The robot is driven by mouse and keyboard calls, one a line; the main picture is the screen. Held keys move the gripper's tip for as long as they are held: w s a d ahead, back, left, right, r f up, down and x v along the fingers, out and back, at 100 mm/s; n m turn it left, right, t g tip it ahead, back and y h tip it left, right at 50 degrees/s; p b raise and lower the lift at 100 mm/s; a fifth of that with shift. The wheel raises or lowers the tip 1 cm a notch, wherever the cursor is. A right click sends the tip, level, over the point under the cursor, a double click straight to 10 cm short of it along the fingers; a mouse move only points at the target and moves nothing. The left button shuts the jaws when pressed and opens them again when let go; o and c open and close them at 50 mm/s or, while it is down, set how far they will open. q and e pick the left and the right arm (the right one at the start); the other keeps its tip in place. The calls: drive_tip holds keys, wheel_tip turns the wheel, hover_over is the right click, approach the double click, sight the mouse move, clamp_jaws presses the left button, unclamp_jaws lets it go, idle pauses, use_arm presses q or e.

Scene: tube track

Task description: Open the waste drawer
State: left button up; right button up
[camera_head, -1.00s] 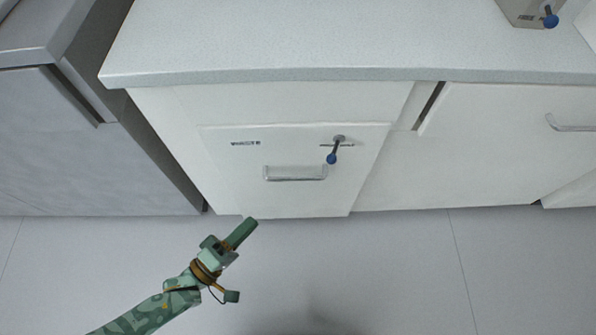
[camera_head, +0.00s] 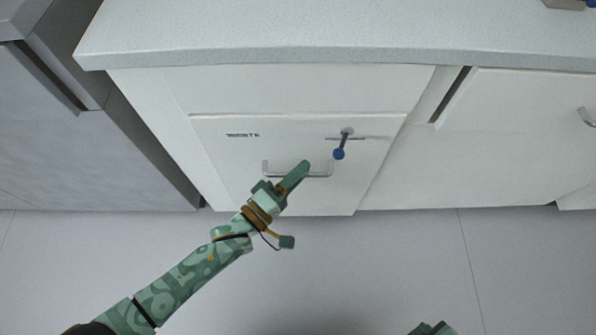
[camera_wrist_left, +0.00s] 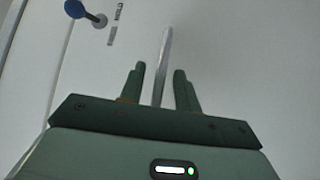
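The waste drawer (camera_head: 225,160) is a white front with a small dark label, below the light counter; it looks shut. Its metal bar handle (camera_head: 322,174) runs across the middle of the front. My left gripper (camera_head: 303,168) is at the handle. In the left wrist view, its two fingers (camera_wrist_left: 158,85) are apart, with the handle bar (camera_wrist_left: 165,50) running between them; I see a gap on each side. A green part of my right arm or gripper (camera_head: 432,328) shows at the bottom edge; its fingers cannot be made out.
A lever with a blue knob (camera_head: 339,154) sticks out of the drawer front just right of the handle, close to my left fingers. The counter edge (camera_head: 260,57) overhangs above. A grey cabinet (camera_head: 75,160) stands to the left. The floor (camera_head: 400,260) in front is clear.

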use_arm(q)
clamp_jaws()
drive_tip(key=shift+s, duration=0.15)
